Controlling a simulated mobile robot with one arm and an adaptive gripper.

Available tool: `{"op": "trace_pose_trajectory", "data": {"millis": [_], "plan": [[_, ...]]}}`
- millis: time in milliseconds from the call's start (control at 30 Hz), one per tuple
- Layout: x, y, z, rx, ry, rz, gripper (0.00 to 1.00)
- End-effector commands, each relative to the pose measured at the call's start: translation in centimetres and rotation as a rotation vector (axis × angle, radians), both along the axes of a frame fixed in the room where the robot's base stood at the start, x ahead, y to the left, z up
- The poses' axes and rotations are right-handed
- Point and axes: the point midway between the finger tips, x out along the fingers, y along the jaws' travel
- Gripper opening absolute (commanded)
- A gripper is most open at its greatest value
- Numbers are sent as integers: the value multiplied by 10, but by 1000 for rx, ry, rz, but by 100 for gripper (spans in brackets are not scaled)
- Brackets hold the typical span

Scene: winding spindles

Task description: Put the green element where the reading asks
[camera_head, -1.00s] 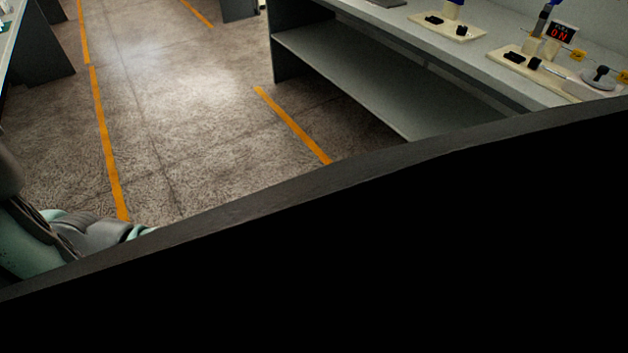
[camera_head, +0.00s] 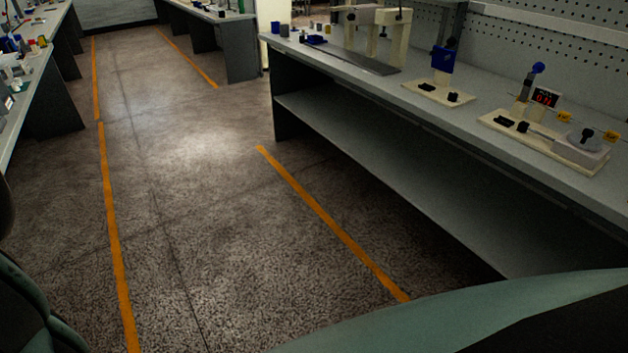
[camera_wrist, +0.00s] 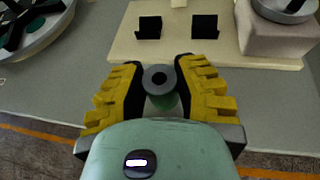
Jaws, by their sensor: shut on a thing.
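In the wrist view my gripper (camera_wrist: 158,76) has its yellow-padded fingers closed around a small spool-like piece with a grey ring top and dark centre hole. Its green body (camera_wrist: 163,102) shows below the ring, so this looks like the green element. It is held in front of a cream board (camera_wrist: 125,46) with two black cradles, left (camera_wrist: 149,27) and right (camera_wrist: 204,27), both apparently empty. In the head view a display (camera_head: 544,98) with red characters stands on a cream board (camera_head: 497,123); the characters are too small to read surely. My gripper is out of the head view.
A round grey tray (camera_wrist: 60,27) with black spokes and green pieces is at the wrist view's upper left. A pale block (camera_wrist: 272,38) with a grey disc is at the right. A blue fixture (camera_head: 441,58) stands farther along the bench (camera_head: 385,93). The floor aisle (camera_head: 200,210) is clear.

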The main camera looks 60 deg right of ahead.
Motion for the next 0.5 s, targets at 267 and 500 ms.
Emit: {"op": "trace_pose_trajectory", "data": {"millis": [267,500], "plan": [[2,-3,-25,-1,1,-7,0],[2,-3,-26,-1,-1,-6,0]]}}
